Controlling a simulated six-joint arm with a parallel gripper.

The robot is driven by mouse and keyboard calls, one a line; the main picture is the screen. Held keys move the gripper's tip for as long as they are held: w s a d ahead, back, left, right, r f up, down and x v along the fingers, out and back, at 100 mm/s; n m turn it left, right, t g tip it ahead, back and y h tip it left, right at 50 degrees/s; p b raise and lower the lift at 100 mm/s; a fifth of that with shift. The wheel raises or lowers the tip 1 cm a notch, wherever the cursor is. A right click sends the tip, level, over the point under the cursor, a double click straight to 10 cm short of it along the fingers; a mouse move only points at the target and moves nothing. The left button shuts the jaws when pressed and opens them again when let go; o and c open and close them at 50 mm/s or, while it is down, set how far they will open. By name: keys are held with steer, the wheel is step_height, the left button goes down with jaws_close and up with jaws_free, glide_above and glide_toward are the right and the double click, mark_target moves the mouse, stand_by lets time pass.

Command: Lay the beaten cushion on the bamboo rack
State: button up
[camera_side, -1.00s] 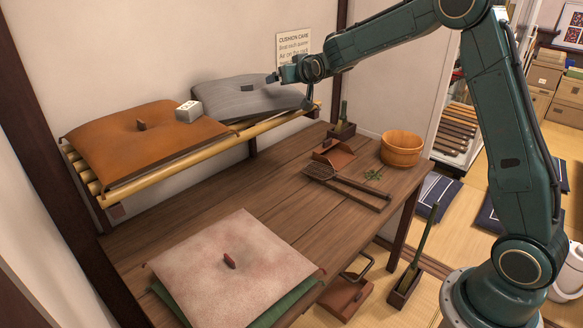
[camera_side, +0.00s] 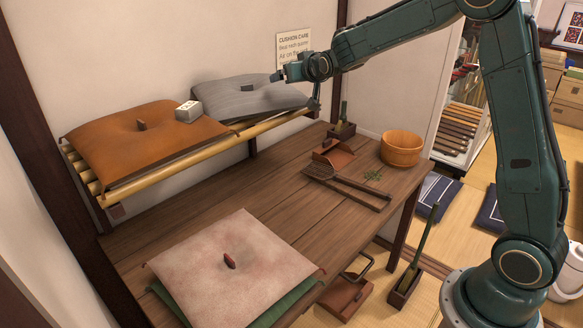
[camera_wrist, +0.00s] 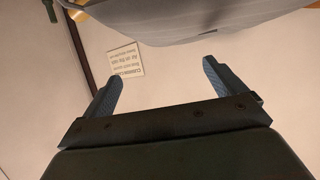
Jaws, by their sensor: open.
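A grey cushion (camera_side: 247,97) with a dark tuft lies on the right part of the bamboo rack (camera_side: 180,150). An orange-brown cushion (camera_side: 128,142) lies on its left part. A dusty pink cushion (camera_side: 232,268) with a red-brown tuft lies on the table, on top of a green cushion (camera_side: 285,305). I cannot tell which one is the beaten cushion. My gripper (camera_side: 277,75) is open and empty, just above the right end of the grey cushion. In the wrist view, the fingers (camera_wrist: 164,82) are wide apart with the grey cushion (camera_wrist: 200,22) beyond them, not between them.
A small white-topped box (camera_side: 188,111) sits on the orange-brown cushion's edge. A carpet beater (camera_side: 340,184) lies on the table (camera_side: 190,215). The table's middle is clear.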

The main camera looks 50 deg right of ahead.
steer(key=shift+s+r, duration=0.1)
steer(key=s+a+r+n+g+y, duration=0.15)
steer(key=s+a, duration=0.25)
steer(key=s, duration=0.6)
steer(key=s+a+g+y, duration=0.15)
steer(key=s+a, duration=0.25)
steer(key=s, duration=0.6)
steer(key=s+a+r+n+g+y, duration=0.15)
steer(key=s+a, duration=0.35)
steer(key=s, duration=0.5)
steer(key=s+a+f+g, duration=0.1)
steer(key=s+f, duration=0.1)
steer(key=s, duration=0.4)
steer(key=s+a+f+n+g, duration=0.1)
steer(key=s+f, duration=0.1)
steer(key=s, duration=0.4)
steer(key=shift+s+f, duration=0.15)
steer(key=shift+f, duration=0.1)
steer(key=shift+a+g+y, duration=0.1)
steer(key=shift+g+y, duration=0.15)
